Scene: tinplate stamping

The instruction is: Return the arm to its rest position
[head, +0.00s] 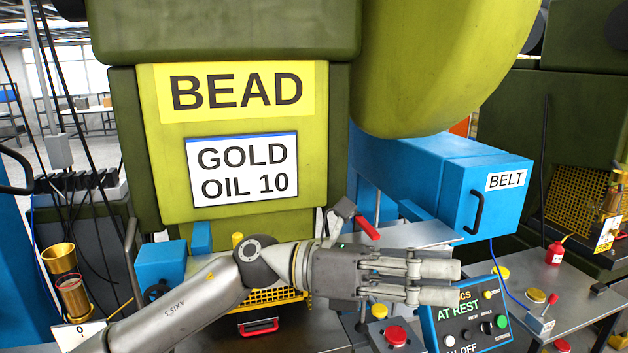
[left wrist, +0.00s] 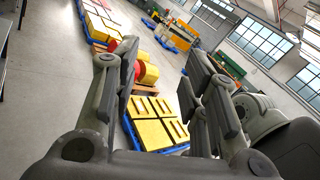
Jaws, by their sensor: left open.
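My left arm comes in from the lower left in the head view. Its gripper (head: 440,280) is stretched out to the right in front of the machine marked BEAD (head: 340,175), above the front of the bench. It points toward the control panel (head: 468,318) that reads AT REST, and covers part of it. In the left wrist view the same gripper (left wrist: 165,95) has its fingers apart with nothing between them. Beyond the fingers is open floor with pallets. My right gripper is in neither view.
A red button (head: 396,335) and a red-tipped lever (head: 367,227) are close to the gripper. A blue BELT box (head: 500,205) stands behind it. Brass cups (head: 70,295) stand at left, a red oil can (head: 556,252) at right. Yellow-topped pallets (left wrist: 157,122) lie on the floor.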

